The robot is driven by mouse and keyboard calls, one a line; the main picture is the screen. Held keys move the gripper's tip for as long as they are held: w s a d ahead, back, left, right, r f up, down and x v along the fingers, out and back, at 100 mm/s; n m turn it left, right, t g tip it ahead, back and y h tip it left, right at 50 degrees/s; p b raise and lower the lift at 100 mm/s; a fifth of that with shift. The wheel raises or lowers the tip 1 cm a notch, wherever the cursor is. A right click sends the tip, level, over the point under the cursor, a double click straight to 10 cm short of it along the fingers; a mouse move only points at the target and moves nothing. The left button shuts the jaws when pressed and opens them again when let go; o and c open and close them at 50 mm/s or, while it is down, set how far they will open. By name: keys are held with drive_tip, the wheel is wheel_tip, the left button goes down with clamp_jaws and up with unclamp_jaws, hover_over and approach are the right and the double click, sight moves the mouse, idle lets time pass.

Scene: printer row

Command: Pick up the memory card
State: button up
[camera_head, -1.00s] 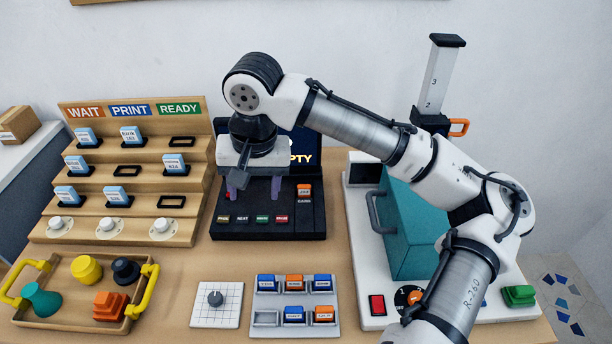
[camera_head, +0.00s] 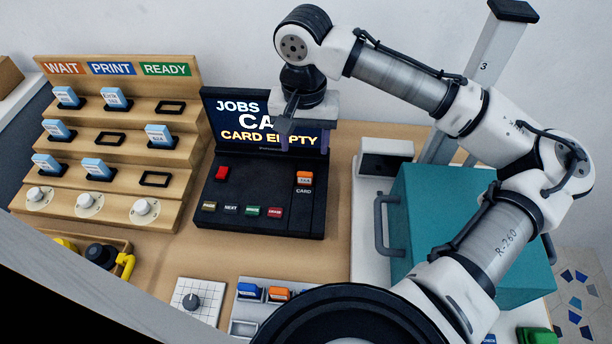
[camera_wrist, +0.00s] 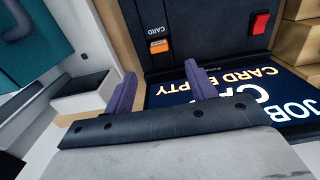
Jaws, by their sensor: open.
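An orange memory card (camera_head: 304,178) with a white label sits in the slot marked CARD on the right of the black console (camera_head: 240,190). It also shows in the wrist view (camera_wrist: 158,46), beyond the gap between my fingers. My gripper (camera_head: 304,145) is open and empty, in front of the console's screen and apart from the card. Its two purple fingers (camera_wrist: 160,76) are spread in the wrist view. The screen (camera_head: 262,125) reads CARD EMPTY and is partly covered by my gripper.
A teal printer (camera_head: 470,215) with a grey handle (camera_head: 382,225) stands to the right. A stepped wooden rack (camera_head: 125,140) with blue-white cards stands left. A grey tray (camera_head: 243,328) of blue and orange cards and a white dial plate (camera_head: 200,300) lie in front, the tray partly covered by my body.

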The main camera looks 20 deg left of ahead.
sight(305, 174)
wheel_tip(305, 174, down, 9)
drive_tip(key=shift+s+r+p, duration=0.1)
drive_tip(key=shift+r+p, duration=0.05)
drive_tip(key=shift+p, duration=0.2)
drive_tip(key=c, duration=1.1)
drive_tip(key=shift+r, duration=0.1)
wheel_tip(305, 174, up, 20)
drive_tip(key=shift+f, duration=0.1)
